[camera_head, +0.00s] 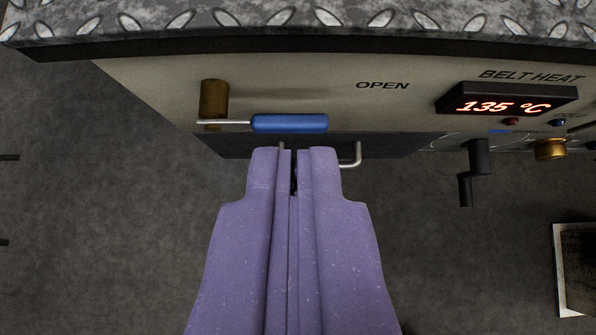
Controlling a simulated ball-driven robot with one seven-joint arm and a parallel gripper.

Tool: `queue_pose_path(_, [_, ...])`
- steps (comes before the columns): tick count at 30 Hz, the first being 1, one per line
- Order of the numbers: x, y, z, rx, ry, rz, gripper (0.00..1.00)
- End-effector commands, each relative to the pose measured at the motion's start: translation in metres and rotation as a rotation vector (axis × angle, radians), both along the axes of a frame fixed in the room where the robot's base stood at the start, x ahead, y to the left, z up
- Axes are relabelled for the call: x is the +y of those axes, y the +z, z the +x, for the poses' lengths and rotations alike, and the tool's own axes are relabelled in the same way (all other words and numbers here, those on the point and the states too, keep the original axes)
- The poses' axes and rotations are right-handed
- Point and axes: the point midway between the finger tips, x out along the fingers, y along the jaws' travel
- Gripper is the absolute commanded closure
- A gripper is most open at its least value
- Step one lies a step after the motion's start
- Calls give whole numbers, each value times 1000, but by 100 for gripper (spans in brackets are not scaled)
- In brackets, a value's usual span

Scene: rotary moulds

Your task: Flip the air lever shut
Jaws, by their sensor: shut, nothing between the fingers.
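The air lever (289,124) has a blue handle on a thin metal rod that runs out to the right from a brass pivot (214,99). It lies level across the pale panel, to the left of the word OPEN. My purple gripper (294,150) is shut and empty. In the picture its fingertips are just below the blue handle. I cannot tell whether they touch it. The fingers partly hide a metal pull handle (352,155) behind them.
A patterned metal plate (300,18) overhangs the panel (150,80) at the top. A display (508,104) reads 135 °C under BELT HEAT. To the right are a dark crank (480,158) and a brass knob (550,149). A light-edged tray (561,270) lies at the lower right.

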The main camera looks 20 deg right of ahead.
Motion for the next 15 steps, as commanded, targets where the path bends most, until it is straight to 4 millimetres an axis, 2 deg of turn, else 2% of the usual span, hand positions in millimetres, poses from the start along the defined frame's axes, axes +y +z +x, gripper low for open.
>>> queue_pose_path(3, [-6, -22, 16, 2, -3, 1, 100])
queue_pose_path(11, [-18, -60, 53, 0, -1, 1, 100])
queue_pose_path(15, [-17, -83, 51, 1, -1, 3, 100])
